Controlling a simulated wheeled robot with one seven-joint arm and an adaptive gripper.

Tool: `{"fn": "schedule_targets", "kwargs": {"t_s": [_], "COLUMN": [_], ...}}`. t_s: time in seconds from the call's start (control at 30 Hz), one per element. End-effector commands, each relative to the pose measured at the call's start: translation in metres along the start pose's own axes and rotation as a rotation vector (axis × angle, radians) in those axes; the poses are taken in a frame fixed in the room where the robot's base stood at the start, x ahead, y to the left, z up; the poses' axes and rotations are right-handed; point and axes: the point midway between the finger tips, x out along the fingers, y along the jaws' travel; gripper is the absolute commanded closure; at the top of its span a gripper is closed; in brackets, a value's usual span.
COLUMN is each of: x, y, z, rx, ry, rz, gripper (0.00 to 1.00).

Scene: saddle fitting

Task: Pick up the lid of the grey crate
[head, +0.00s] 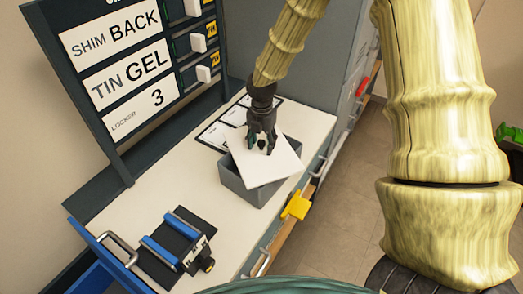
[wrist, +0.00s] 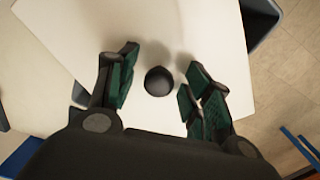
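The grey crate (head: 240,187) stands on the white worktop. Its white lid (head: 282,166) lies askew over the crate, turned so that its corners overhang the walls. A dark round knob (wrist: 159,80) sits on the lid, which fills much of the wrist view (wrist: 195,30). My gripper (head: 262,143) is above the lid at the knob. In the wrist view my gripper (wrist: 158,88) is open, with one finger on each side of the knob and a gap on both sides. Whether the fingertips touch the lid I cannot tell.
A blue-railed fixture (head: 176,240) stands on the worktop (head: 130,215) at the front left. A sign board (head: 125,70) reading "SHIM BACK", "TIN GEL" and "LOCKER 3" rises behind. Printed sheets (head: 215,135) lie behind the crate. A yellow piece (head: 297,206) juts from the worktop's right edge.

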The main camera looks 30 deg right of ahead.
Motion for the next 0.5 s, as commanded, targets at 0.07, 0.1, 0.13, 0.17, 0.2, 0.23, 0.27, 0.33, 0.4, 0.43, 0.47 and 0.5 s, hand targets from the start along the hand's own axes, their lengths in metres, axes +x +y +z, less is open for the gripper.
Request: {"fn": "schedule_targets", "kwargs": {"t_s": [0.07,0.1,0.13,0.17,0.2,0.23,0.27,0.33,0.4,0.43,0.47,0.5], "x": [-0.0001,-0.0001,-0.0002,-0.0002,-0.0002,-0.0002,-0.0002,-0.0004,-0.0004,-0.0004,-0.0004,-0.0005], "y": [0.0001,0.0000,0.0001,0.0001,0.0001,0.0001,0.0001,0.0002,0.0001,0.0001,0.0002,0.0002], "z": [0.0000,0.0000,0.0000,0.0000,0.0000,0.0000,0.0000,0.0001,0.0001,0.0001,0.0001,0.0001], "rx": [0.000,0.000,0.000,0.000,0.000,0.000,0.000,0.000,0.000,0.000,0.000,0.000], "ry": [0.000,0.000,0.000,0.000,0.000,0.000,0.000,0.000,0.000,0.000,0.000,0.000], "rz": [0.000,0.000,0.000,0.000,0.000,0.000,0.000,0.000,0.000,0.000,0.000,0.001], "gripper": [0.67,0.75,0.80,0.86,0.93,0.98,1.00,1.00,1.00,1.00,1.00,1.00]}}
